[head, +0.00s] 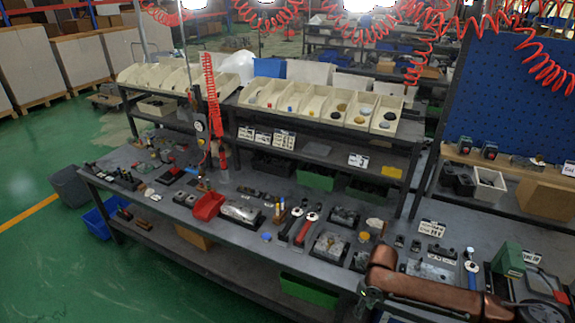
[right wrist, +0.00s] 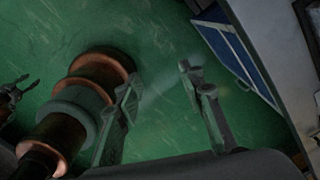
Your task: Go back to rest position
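My right gripper (right wrist: 158,85) is open in the right wrist view. Its two grey fingers stand apart with only the green floor (right wrist: 165,120) showing between them, and nothing is held. In the head view my copper-coloured right arm (head: 425,290) reaches in at the lower right, over the front right part of the workbench. At the left edge of the right wrist view a small dark gripper (right wrist: 18,88), which looks like my left one, has its fingers apart and nothing visible between them. It does not show in the head view.
The long workbench (head: 150,205) holds many tools and parts, with a red bin (head: 208,206) near its front edge. Cream bins (head: 262,93) line the shelf behind. A blue crate (head: 103,220) stands by the bench's left end; a blue-sided object (right wrist: 238,60) lies right of my right gripper. Green floor is free at left.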

